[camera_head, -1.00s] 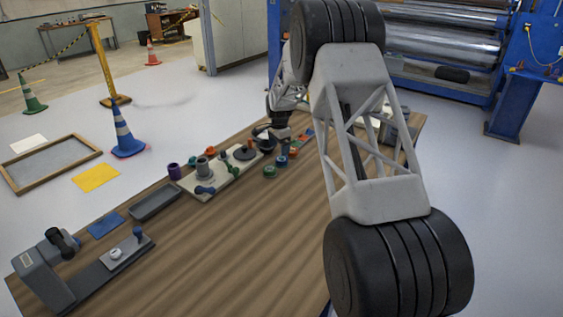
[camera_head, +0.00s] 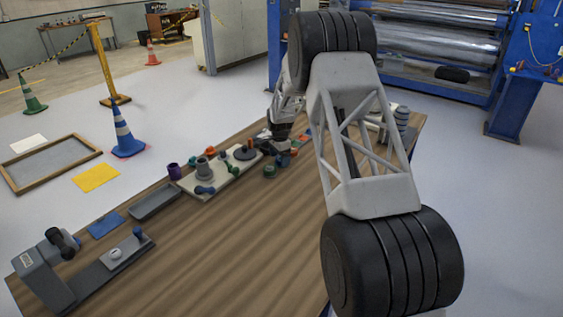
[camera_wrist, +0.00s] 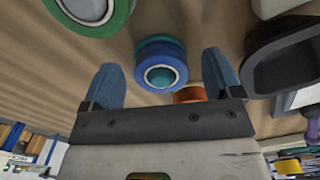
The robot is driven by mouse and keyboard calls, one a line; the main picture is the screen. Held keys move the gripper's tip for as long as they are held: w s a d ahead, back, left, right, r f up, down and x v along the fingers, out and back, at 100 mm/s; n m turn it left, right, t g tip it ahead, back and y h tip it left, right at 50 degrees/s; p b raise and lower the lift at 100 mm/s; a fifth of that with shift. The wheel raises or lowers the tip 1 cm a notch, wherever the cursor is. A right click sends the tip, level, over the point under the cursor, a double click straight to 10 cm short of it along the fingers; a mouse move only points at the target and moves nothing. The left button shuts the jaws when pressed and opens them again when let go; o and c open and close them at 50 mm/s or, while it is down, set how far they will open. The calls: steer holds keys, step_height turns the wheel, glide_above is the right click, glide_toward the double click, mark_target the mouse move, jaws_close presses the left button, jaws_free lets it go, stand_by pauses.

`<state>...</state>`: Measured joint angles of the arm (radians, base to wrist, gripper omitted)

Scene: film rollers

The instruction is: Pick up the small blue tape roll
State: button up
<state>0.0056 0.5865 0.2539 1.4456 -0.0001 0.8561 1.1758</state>
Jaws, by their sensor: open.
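The small blue tape roll (camera_wrist: 161,73) shows in the wrist view, just beyond and between my gripper's two blue fingertips. It is round with a pale ring and a grey centre, and a teal roll (camera_wrist: 158,45) sits right behind it. My gripper (camera_wrist: 160,82) is open, with one finger on each side of the blue roll and nothing clearly held. Whether a finger touches the roll cannot be told. In the head view my gripper (camera_head: 281,134) is over the far part of the table, and it largely hides the blue roll there.
A green roll (camera_wrist: 95,12) lies up and left in the wrist view. An orange piece (camera_wrist: 190,94) is near the right finger, and a dark tray-like thing (camera_wrist: 285,55) stands to the right. A pale board with parts (camera_head: 217,180) lies beside; the table's (camera_head: 230,250) near part is clear.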

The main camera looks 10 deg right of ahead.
steer(key=shift+f, duration=0.5)
steer(key=c, duration=1)
steer(key=shift+r, duration=0.15)
steer(key=shift+r, duration=1.55)
steer(key=shift+s+r, duration=0.15)
steer(key=shift+s, duration=0.2)
steer(key=s, duration=0.5)
steer(key=s+r, duration=0.1)
steer(key=s, duration=0.9)
steer(key=shift+s+r, duration=0.15)
steer(key=shift+r, duration=0.05)
